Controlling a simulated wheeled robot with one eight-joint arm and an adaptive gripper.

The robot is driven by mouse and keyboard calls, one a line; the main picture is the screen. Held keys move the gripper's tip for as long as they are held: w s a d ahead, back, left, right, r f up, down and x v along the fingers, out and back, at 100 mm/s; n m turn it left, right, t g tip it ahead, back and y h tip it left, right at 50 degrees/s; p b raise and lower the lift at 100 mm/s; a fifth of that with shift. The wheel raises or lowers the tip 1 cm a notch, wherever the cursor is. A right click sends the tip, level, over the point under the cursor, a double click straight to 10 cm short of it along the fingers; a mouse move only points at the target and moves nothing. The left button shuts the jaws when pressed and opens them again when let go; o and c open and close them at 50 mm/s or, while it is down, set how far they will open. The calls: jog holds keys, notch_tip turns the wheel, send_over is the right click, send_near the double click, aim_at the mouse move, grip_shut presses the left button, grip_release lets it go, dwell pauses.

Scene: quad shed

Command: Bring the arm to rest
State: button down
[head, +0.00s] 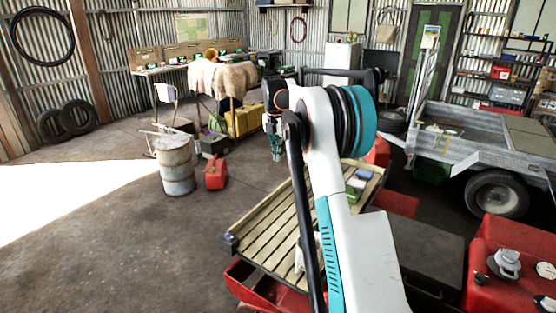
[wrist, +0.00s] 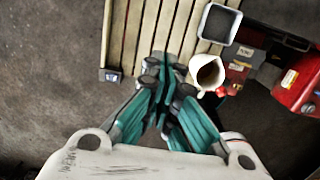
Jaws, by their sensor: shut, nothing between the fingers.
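My arm rises in front of the head camera and bends at the teal-ringed joint. My gripper (head: 277,150) hangs down beyond the far left side of the slatted wooden rack, small and partly hidden in the head view. In the wrist view my gripper (wrist: 163,92) has its teal fingers drawn together, shut, with nothing held. Below it is the slatted rack (wrist: 138,40); a white mug (wrist: 207,72) and a grey square container (wrist: 218,24) show just right of the fingers. The gap between fingers and rack is hard to judge.
The slatted rack (head: 268,228) sits over red bodywork in front of me. A rusty drum (head: 175,168) and a red fuel can (head: 215,173) stand left on open concrete floor.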

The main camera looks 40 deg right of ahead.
jog(key=shift+s+a+f, duration=0.1)
jog(key=shift+a+f, duration=0.05)
jog(key=shift+a, duration=0.15)
dwell(0.4)
